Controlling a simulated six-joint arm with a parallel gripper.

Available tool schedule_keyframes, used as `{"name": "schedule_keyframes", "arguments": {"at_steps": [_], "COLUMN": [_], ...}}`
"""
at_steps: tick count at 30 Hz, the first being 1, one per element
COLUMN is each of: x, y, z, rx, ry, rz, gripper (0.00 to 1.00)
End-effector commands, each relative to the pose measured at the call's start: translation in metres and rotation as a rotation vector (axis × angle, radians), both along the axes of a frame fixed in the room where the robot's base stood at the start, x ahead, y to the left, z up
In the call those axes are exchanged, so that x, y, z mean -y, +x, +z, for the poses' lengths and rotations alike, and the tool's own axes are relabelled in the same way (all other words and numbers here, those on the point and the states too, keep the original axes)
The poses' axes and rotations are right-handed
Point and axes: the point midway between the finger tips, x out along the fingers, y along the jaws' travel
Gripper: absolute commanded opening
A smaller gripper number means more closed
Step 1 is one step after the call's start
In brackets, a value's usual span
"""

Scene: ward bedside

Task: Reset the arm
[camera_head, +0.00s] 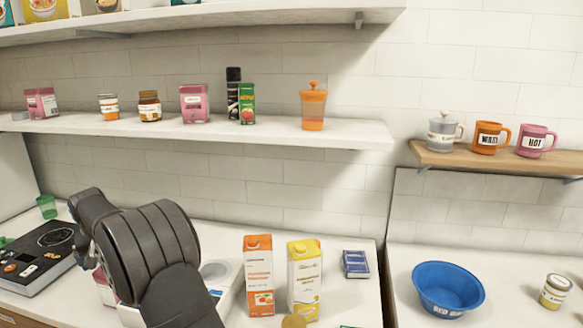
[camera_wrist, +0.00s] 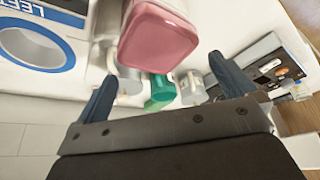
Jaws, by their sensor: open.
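My arm (camera_head: 150,240) reaches over the left counter in the head view and hides its own gripper there. In the wrist view my gripper (camera_wrist: 162,67) is open, its two dark fingers apart. A pink container (camera_wrist: 158,35) shows large near the top, beyond the fingertips; I cannot tell whether it touches anything. A green cup (camera_wrist: 160,90) and a grey mug (camera_wrist: 191,88) show between the fingers, farther off. Nothing is visibly gripped.
An orange carton (camera_head: 258,275) and a yellow carton (camera_head: 304,280) stand right of my arm. A black hob-like panel (camera_head: 40,255) lies left. A blue bowl (camera_head: 447,288) sits on the right counter. A shelf (camera_head: 350,133) with jars and boxes runs above.

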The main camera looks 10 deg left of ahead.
Motion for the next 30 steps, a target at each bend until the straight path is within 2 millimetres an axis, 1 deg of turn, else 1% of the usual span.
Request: {"name": "schedule_keyframes", "arguments": {"at_steps": [1, 5, 6, 15, 20, 30], "x": [0.0, 0.001, 0.01, 0.054, 0.079, 0.135], "y": [0.0, 0.001, 0.009, 0.05, 0.07, 0.108], "z": [0.011, 0.036, 0.034, 0.041, 0.044, 0.05], "rx": [0.001, 0.0, -0.001, 0.0, -0.002, -0.003], "ry": [0.002, 0.001, -0.002, -0.004, -0.006, -0.009], "rz": [0.0, -0.001, -0.012, -0.067, -0.097, -0.16], "gripper": [1.0, 1.0, 1.0, 1.0, 1.0, 1.0]}}
